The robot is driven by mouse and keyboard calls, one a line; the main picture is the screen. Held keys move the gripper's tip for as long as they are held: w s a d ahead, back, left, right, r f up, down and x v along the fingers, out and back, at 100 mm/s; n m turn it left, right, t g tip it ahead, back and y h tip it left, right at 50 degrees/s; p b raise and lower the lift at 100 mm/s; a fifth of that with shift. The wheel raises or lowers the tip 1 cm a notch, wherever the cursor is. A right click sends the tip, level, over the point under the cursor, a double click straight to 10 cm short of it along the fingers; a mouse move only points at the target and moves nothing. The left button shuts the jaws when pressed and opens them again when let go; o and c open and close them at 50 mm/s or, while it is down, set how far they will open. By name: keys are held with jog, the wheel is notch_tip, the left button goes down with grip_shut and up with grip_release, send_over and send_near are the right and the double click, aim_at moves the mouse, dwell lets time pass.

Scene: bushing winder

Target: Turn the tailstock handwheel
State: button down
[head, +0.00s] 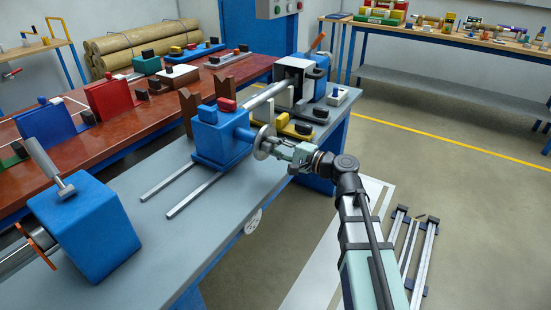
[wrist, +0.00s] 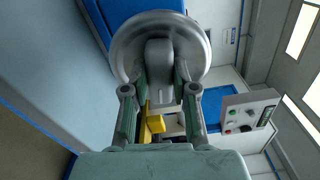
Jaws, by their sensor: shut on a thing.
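The tailstock (head: 222,135) is a blue block on two steel rails on the grey bench. Its handwheel (head: 266,143) is a round silver metal disc on the tailstock's right side. In the wrist view the handwheel (wrist: 124,42) faces me at the top centre. A grey rounded handle (wrist: 160,72) stands out from the wheel between my fingers. My gripper (head: 283,148) is at the wheel and shut on this handle, one finger on each side. In the head view the gripper hides the handle.
A yellow-and-black part (head: 298,128) lies on the bench just behind my gripper. A silver bar (head: 266,95) runs from the tailstock towards a dark-and-white block (head: 292,82). A blue block with a lever (head: 82,220) stands at the near left. The floor at right is mostly open.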

jog(key=n+b, duration=0.4)
jog(key=b, duration=0.1)
jog(key=shift+f+n+b, duration=0.3)
jog(key=shift+f+b, duration=0.05)
jog(key=shift+f, duration=0.05)
jog(key=n+b, duration=0.5)
jog(key=b, duration=0.1)
jog(key=shift+w+b, duration=0.1)
jog(key=shift+b, duration=0.2)
jog(key=n+b, duration=0.6)
jog(key=b, duration=0.1)
jog(key=shift+w+d+n, duration=0.1)
jog(key=shift+n, duration=0.3)
jog(key=shift+r+n+b, duration=0.1)
jog(key=shift+n+b, duration=1.5)
jog(key=shift+n, duration=0.2)
jog(key=c, duration=0.9)
grip_release()
